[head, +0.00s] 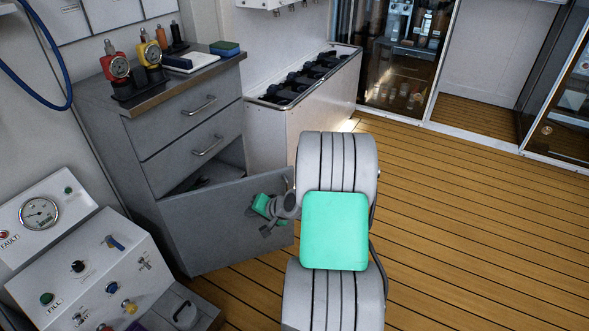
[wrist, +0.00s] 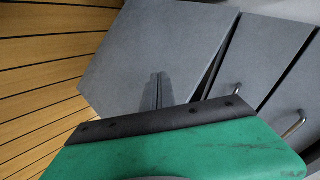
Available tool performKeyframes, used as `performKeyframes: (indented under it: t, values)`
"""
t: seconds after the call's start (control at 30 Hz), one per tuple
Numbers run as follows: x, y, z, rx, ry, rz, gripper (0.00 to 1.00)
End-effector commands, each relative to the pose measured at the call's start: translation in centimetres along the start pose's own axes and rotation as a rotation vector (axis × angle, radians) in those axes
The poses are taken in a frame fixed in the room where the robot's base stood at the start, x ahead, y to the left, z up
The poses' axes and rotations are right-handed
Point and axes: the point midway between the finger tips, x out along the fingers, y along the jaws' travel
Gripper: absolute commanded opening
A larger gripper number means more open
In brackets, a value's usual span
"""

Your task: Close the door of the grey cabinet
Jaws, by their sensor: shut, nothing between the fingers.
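The grey cabinet (head: 150,128) stands against the wall at the left in the head view. Its lower door (head: 215,225) hangs open, swung out toward the front, with a dark gap into the compartment. The door (wrist: 150,52) also shows in the wrist view as a flat grey panel. My gripper (head: 268,231) is shut and empty at the outer face of the door, near its free edge. In the wrist view the closed fingers (wrist: 158,90) point at the panel. I cannot tell whether they touch it.
Two drawers with bar handles (head: 207,145) sit shut above the door. A panel with a gauge and knobs (head: 80,265) stands close at the lower left. A white unit with a row of dark slots (head: 300,115) is behind. Wooden floor (head: 450,220) is clear at the right.

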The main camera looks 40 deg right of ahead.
Motion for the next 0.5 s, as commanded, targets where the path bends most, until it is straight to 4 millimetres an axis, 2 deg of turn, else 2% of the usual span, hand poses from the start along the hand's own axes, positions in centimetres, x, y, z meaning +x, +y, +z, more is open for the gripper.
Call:
performKeyframes:
  t: [0.03,0.1,0.23,0.3,0.37,0.5]
  values:
    - [-1.4,2.7,-3.5,0.165,0.101,-0.051,0.0]
    - [-2.8,6.7,-7.2,0.357,0.252,-0.134,0.0]
    - [-6.0,12.7,-11.0,0.601,0.469,-0.241,0.0]
    - [-6.9,14.5,-11.6,0.664,0.528,-0.271,0.0]
    - [-7.1,15.2,-11.9,0.686,0.551,-0.282,0.0]
    - [-5.7,15.3,-12.8,0.686,0.554,-0.286,0.0]
